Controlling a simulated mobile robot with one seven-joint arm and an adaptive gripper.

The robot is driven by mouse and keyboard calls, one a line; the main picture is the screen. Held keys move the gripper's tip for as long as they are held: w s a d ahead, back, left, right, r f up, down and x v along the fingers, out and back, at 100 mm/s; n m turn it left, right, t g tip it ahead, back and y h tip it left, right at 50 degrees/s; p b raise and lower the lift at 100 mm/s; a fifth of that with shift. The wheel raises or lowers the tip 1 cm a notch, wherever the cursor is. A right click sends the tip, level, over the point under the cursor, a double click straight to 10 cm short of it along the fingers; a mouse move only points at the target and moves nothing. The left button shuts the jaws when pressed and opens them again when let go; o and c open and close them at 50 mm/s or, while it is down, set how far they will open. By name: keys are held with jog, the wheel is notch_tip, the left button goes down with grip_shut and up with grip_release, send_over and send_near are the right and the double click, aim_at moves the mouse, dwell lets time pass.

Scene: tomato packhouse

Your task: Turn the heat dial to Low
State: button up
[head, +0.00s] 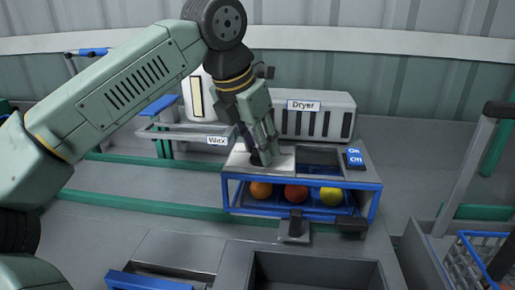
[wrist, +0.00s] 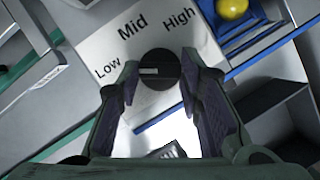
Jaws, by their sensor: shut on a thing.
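The round black heat dial (wrist: 160,62) sits on a white panel (wrist: 100,48) printed Low, Mid and High. A short pale mark on the dial lies at its left side and points toward the word Low. My gripper (wrist: 158,72) is shut on the dial, one finger on each side of it, in the wrist view. In the head view my gripper (head: 262,158) reaches down onto the white panel (head: 285,163), and its fingers mostly hide the dial there.
A white dryer (head: 318,105) stands behind the panel. Below, a blue-framed bay (head: 228,207) holds orange, red and yellow fruits. A blue basket (head: 465,265) is at the far right.

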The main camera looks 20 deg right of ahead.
jog(key=shift+n, duration=0.4)
jog(key=o, duration=1.2)
jog(key=shift+c, duration=0.2)
jog(key=v, duration=1.2)
jog(key=shift+s+d, duration=0.1)
jog(key=shift+d, duration=0.05)
